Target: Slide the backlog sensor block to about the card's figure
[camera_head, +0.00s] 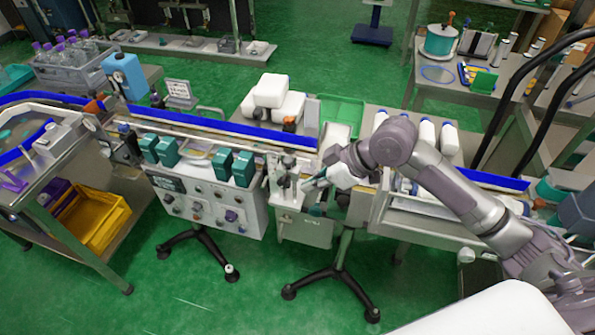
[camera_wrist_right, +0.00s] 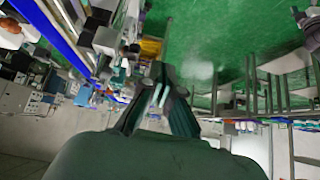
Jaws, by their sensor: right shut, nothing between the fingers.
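I cannot tell for sure which part is the backlog sensor block. A small dark block with an orange-brown top (camera_head: 289,125) stands at the conveyor rail (camera_head: 220,128), and an orange and dark piece (camera_head: 95,107) sits farther left along it. A white sign card (camera_head: 178,90) stands behind the rail; its print is too small to read. My right gripper (camera_head: 312,185) is shut and empty, just right of a grey-white upright fixture (camera_head: 287,188); I cannot tell whether they touch. It also shows in the wrist view (camera_wrist_right: 160,95), with its fingertips together. My left gripper is out of view.
A control panel (camera_head: 212,212) with knobs and dark green boxes stands left of my right gripper. A green tray (camera_head: 341,112) is beyond. A yellow bin (camera_head: 98,222) sits on the left bench's lower shelf.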

